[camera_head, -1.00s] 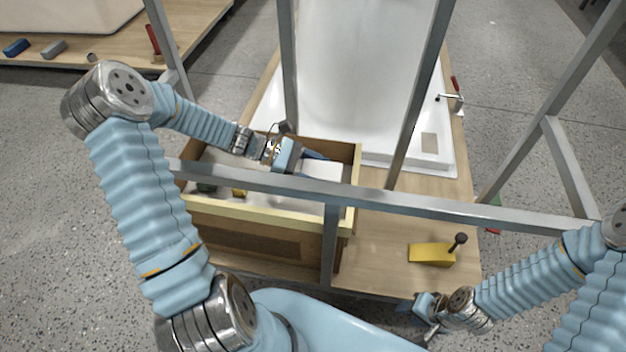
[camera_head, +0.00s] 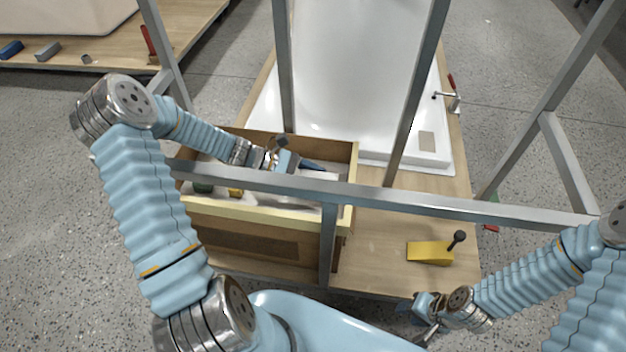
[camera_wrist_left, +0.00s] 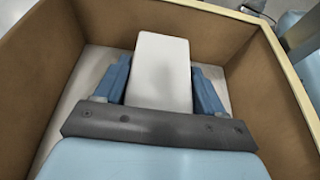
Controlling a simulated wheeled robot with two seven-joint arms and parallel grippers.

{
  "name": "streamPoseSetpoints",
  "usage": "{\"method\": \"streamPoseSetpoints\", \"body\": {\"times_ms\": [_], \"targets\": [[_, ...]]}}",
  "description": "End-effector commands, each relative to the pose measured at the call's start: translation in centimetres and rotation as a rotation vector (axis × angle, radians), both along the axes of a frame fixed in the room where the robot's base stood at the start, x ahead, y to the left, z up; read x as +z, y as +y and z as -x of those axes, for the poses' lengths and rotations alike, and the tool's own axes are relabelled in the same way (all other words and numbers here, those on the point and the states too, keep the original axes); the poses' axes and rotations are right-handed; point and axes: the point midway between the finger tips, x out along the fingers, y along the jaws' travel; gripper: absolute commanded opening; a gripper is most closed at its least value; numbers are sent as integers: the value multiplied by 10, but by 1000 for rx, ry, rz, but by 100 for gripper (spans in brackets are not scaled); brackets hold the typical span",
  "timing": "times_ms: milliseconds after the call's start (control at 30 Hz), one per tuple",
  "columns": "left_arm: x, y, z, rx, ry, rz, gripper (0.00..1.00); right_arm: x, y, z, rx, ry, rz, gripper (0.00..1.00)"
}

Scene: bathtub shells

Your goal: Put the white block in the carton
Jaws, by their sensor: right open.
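The carton (camera_head: 352,165) is an open brown box with pale rims, standing on the wooden table. My left gripper (camera_head: 306,165) reaches down inside it. In the left wrist view, the white block (camera_wrist_left: 162,65) lies between the two blue fingers of my left gripper (camera_wrist_left: 162,85), which are close against its sides. The block points away from the wrist, above the pale carton floor. I cannot tell whether it touches the floor. In the head view the grey bar partly hides it. My right gripper (camera_head: 418,315) is open and empty in front of the table's near edge.
A green item (camera_head: 203,187) and a yellow item (camera_head: 236,192) lie in the carton's left part. A grey frame bar (camera_head: 440,205) crosses in front. A yellow block with a dark knob (camera_head: 430,252) sits right of the carton. A white bathtub shell (camera_head: 350,80) lies behind.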

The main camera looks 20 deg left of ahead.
Motion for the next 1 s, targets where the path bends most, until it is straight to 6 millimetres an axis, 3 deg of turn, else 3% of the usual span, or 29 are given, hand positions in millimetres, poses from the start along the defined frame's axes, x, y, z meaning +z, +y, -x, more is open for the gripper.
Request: {"method": "streamPoseSetpoints", "body": {"times_ms": [33,133,400,567,1000], "targets": [[0,0,0,0,0,0,78,0,0,0,0,0,0,43],[0,0,0,0,0,0,93,0,0,0,0,0,0,43],[1,0,0,0,0,0,93,1,0,0,0,0,0,43],[18,2,0,1,-2,-2,93,10,2,1,4,1,-3,43],[49,90,23,3,-1,-2,93,6,2,1,4,1,-3,43]]}}
